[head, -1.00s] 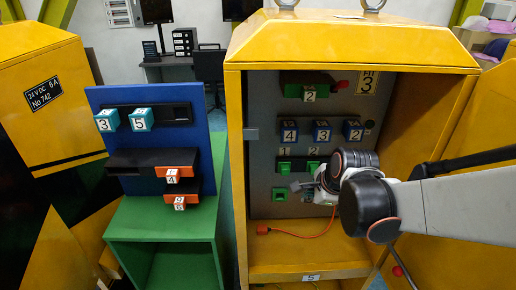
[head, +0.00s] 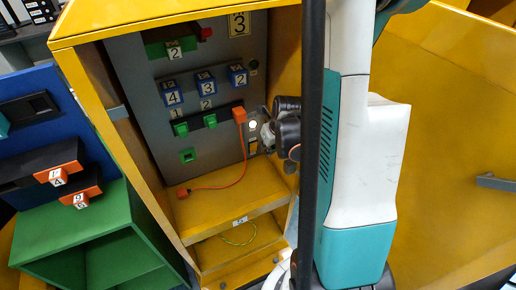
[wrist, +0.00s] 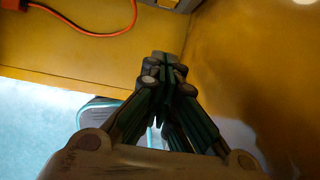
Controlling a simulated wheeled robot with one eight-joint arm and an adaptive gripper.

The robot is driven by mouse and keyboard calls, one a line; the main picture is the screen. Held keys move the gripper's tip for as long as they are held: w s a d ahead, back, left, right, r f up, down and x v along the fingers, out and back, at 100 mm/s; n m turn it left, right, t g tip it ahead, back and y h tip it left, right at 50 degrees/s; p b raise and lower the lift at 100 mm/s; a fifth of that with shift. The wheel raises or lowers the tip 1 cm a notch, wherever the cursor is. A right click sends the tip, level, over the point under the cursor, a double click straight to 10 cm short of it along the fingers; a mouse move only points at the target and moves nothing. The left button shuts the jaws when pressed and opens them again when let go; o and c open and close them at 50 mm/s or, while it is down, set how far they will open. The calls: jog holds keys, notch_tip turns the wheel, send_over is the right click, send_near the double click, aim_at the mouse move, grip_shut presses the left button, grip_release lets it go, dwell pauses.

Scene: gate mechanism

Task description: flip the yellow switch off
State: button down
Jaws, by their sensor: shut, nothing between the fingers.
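A small yellow patch (head: 252,147), which may be the yellow switch, shows low on the right side of the cabinet's grey panel, below a lit white round light (head: 253,125). Its lever position is too small to tell. My gripper (head: 264,131) is just right of the light and patch in the head view, partly hidden by my arm. In the wrist view my gripper (wrist: 168,68) is shut and empty, its fingertips together over the yellow cabinet surface. The switch cannot be made out in the wrist view. I cannot tell whether the gripper touches the panel.
An orange plug (head: 240,115) sits on the panel, its cable running down to an orange end (head: 183,192). Numbered blue blocks (head: 206,82) and green switches (head: 210,121) are to the left. The yellow cabinet side wall closes in on the right.

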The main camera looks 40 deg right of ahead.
aim_at(254, 148)
jog(key=shift+f, duration=0.1)
jog(key=w+d+f+b, duration=0.2)
jog(key=w+f+b, duration=0.2)
jog(key=w+f, duration=0.3)
jog(key=shift+x, duration=0.8)
jog(key=shift+a, duration=0.1)
